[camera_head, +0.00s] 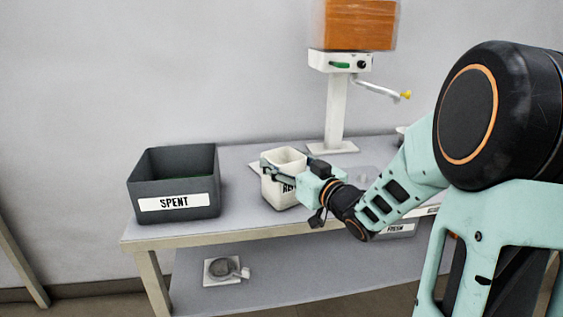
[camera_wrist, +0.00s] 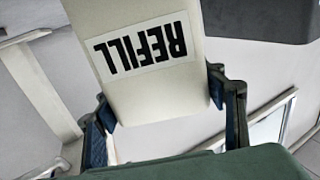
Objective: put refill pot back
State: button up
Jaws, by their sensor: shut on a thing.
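The refill pot (camera_head: 282,190) is a white, open-topped square pot near the table's front edge in the head view. Its label is partly hidden by my gripper (camera_head: 287,177), which comes in from the right with its fingers around the pot. In the wrist view the refill pot (camera_wrist: 150,88) shows its REFILL label upside down, and the fingers of my gripper (camera_wrist: 162,115) are closed on both sides of it. The pot looks about upright in the head view. I cannot tell whether its base touches the table.
A dark SPENT bin (camera_head: 174,204) stands left on the grey table (camera_head: 235,222). A white post (camera_head: 336,115) carries an orange box (camera_head: 360,25) and a crank (camera_head: 378,90). A FRESH bin (camera_head: 396,231) is partly hidden by my arm.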

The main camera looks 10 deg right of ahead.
jog(key=shift+f, duration=0.15)
jog(key=o, duration=1.6)
jog(key=shift+r, duration=0.3)
jog(key=p+v, duration=0.2)
jog(key=v, duration=1)
jog(key=shift+f+p, duration=0.15)
jog(key=shift+p, duration=0.25)
jog(key=shift+d, duration=0.1)
